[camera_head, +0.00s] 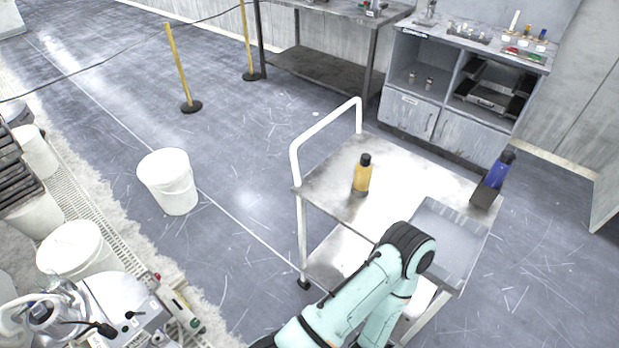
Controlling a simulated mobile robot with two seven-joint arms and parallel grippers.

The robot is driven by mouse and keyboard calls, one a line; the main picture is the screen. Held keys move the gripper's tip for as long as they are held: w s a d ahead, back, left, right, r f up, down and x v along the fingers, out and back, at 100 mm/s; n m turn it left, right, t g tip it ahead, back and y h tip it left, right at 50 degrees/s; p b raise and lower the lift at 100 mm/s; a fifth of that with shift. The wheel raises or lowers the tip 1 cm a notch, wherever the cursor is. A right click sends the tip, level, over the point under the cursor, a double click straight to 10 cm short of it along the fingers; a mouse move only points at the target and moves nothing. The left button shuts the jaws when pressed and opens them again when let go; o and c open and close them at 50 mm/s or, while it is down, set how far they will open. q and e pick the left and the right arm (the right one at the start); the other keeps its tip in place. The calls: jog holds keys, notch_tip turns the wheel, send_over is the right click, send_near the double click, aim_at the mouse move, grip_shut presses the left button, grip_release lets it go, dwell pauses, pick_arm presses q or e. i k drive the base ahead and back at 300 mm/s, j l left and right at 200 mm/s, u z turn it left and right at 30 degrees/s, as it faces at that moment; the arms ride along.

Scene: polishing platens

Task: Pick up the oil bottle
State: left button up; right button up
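A yellow bottle with a black cap (362,176) stands upright on the cart top, left of centre. A blue bottle with a dark cap (497,172) stands at the cart's right corner in or behind a dark holder (485,196). No label is readable, so I cannot tell for certain which one holds oil; the yellow one looks like an oil bottle. One of my teal arms shows at the bottom centre, its bent black joint in front of the cart's near edge. Neither of my grippers is in view, and nothing visibly touches the bottles.
The metal cart (334,190) has a white handle (325,132) on its left and a grey tray (436,232) at its right front. A grey cabinet (408,108) stands behind. A white bucket (168,183) stands on the open floor to the left, near yellow posts (179,70).

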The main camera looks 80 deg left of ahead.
aim_at(364, 169)
jog(key=u, duration=0.95)
jog(key=k+u, duration=0.1)
jog(key=u, duration=0.35)
jog(key=l+u, duration=0.1)
jog(key=u, duration=0.85)
jog(key=k+j, duration=0.05)
